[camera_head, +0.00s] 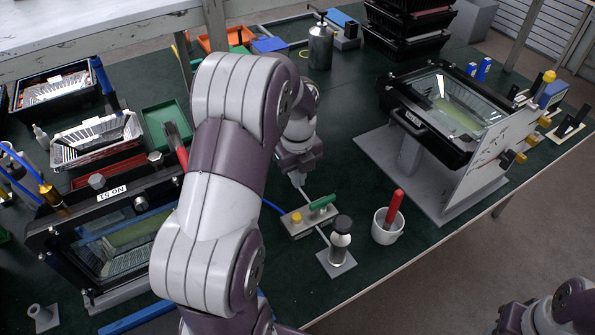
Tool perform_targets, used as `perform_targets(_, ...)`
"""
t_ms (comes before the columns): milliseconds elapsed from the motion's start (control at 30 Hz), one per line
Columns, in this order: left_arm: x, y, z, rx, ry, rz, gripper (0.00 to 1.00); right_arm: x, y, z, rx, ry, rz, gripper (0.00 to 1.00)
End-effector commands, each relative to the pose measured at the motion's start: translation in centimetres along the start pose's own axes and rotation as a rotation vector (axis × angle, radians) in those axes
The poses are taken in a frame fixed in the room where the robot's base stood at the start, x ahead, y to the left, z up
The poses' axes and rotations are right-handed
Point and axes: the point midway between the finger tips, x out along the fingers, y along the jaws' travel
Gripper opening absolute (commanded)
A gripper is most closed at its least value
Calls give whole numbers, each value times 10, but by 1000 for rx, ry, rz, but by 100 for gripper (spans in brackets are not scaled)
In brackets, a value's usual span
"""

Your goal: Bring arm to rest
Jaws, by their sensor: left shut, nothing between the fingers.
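My left arm reaches up through the middle of the view and bends down at the far end. I cannot tell whether the fingertips touch anything. Part of my right arm shows at the bottom right corner; its fingers are not seen.
A floodlight housing (455,105) stands on a grey stand at right. Another housing (110,240) is at left, partly behind my arm. A white cup (386,228) with a red-handled tool and a black-topped post (340,240) stand near the table's front edge. Trays and a metal bottle (320,45) are farther back.

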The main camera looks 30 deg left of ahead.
Motion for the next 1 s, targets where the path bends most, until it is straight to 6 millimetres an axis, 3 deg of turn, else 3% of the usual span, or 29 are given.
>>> perform_targets(367, 0, 0, 0, 0, 0, 0, 0, 0, 0, 0, 0, 0, 0, 43)
perform_targets(467, 0, 0, 0, -68, -2, -2, 0, 0, 0, 0, 0, 0, 0, 43)
perform_targets(567, 3, -1, 2, -345, -12, -17, 0, 0, 0, 0, 0, 0, 0, 43)
perform_targets(667, 11, 10, -12, -820, -7, -20, 0, 0, 0, 0, 0, 0, 0, 43)
perform_targets(800, 10, 23, -54, -1495, 5, -43, 0, 0, 0, 0, 0, 0, 0, 43)
perform_targets(900, 6, 34, -92, -1879, 24, -63, 0, 0, 0, 0, 0, 0, 0, 43)
perform_targets(1000, 0, 48, -132, -2111, 50, -77, 0, 0, 0, 0, 0, 0, 0, 43)
